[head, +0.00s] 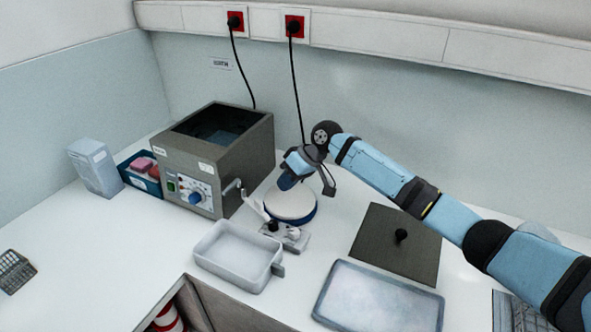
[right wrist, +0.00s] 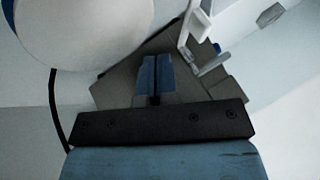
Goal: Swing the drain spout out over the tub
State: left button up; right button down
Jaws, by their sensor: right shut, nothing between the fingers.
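The drain spout (head: 233,186) appears to be the small metal piece at the lower right front corner of the grey steel bath (head: 245,145). In the right wrist view a pale bent piece (right wrist: 188,42) shows beside the fingertips, apart from them; I cannot tell whether it is the spout. The pale tub (head: 232,267) stands on the counter in front of the bath. My right gripper (head: 287,182) is shut and empty, right of the bath and above a white round-topped device (head: 293,207). Its closed blue fingers show in the right wrist view (right wrist: 155,75). My left gripper is out of view.
A dark plate with a knob (head: 385,255) and a shallow tray (head: 365,305) lie to the right. A blue box (head: 133,178) and a white carton (head: 95,166) stand left of the bath.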

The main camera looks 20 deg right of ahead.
aim_at(256, 205)
jog(key=x, duration=0.3)
jog(key=shift+s+a, duration=0.1)
jog(key=shift+a, duration=0.2)
jog(key=shift+s+a+r+p, duration=0.1)
jog(key=shift+s+a+p, duration=0.15)
jog(key=shift+a, duration=0.25)
jog(key=shift+s+a+p, duration=0.25)
jog(key=shift+a, duration=0.2)
jog(key=shift+s+a, duration=0.2)
jog(key=shift+a, duration=0.25)
